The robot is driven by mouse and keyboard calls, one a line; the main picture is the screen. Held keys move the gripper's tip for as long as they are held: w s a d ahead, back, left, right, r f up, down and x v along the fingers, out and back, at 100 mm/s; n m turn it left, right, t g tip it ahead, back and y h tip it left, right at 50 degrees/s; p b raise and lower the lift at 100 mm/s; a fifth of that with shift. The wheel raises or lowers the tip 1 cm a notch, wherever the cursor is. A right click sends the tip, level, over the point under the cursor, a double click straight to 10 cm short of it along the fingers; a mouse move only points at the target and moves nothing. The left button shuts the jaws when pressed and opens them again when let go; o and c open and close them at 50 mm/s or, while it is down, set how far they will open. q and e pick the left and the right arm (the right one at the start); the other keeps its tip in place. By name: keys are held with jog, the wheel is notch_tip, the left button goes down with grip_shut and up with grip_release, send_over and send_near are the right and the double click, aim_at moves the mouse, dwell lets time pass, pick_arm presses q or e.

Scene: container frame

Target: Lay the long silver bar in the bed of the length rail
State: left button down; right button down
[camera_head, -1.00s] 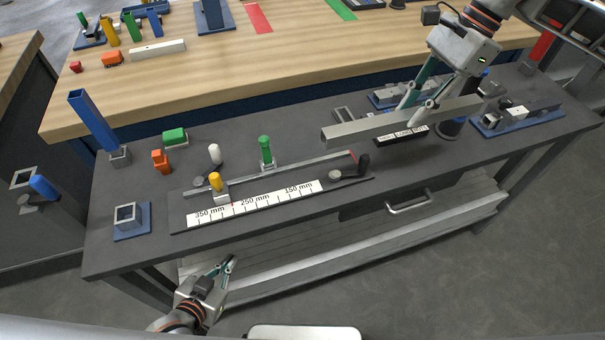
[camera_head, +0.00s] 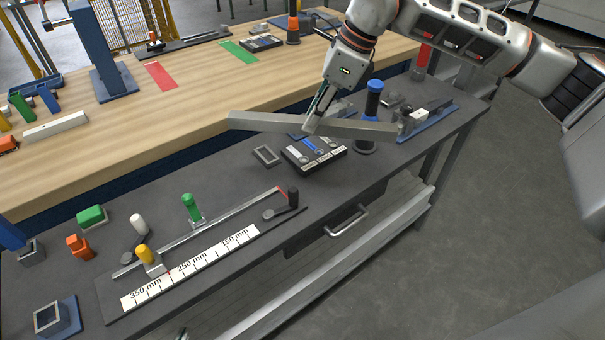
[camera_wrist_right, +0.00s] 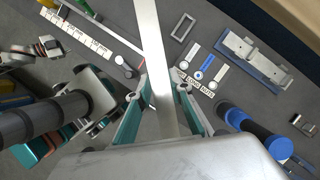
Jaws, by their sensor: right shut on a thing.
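The long silver bar (camera_head: 262,122) is held in the air by my right gripper (camera_head: 316,120), above the back of the dark bench. Its ends stick out on both sides of the fingers. In the right wrist view the bar (camera_wrist_right: 149,45) runs up between the teal fingers of the right gripper (camera_wrist_right: 162,98). The length rail (camera_head: 215,238) lies empty to the lower left, with a long, narrow bed, a white millimetre scale, and yellow, white, green and black handles. It also shows in the wrist view (camera_wrist_right: 88,38). Only a small tip of my left gripper (camera_head: 182,334) shows at the bottom edge.
Below the bar lie a black labelled tray (camera_head: 314,158) and a grey frame (camera_head: 267,155). A blue-topped post (camera_head: 371,105) stands to the right. Green (camera_head: 91,216) and orange (camera_head: 78,246) blocks sit left of the rail. The wooden table (camera_head: 190,110) is behind.

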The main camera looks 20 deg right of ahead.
aim_at(335, 136)
jog(key=shift+f, duration=7.9)
jog(key=shift+f, duration=0.1)
jog(key=c, duration=1.8)
grip_release()
jog(key=shift+r+p, duration=0.2)
jog(key=shift+p, duration=0.1)
jog(key=v, duration=1.2)
jog(key=shift+b, duration=0.4)
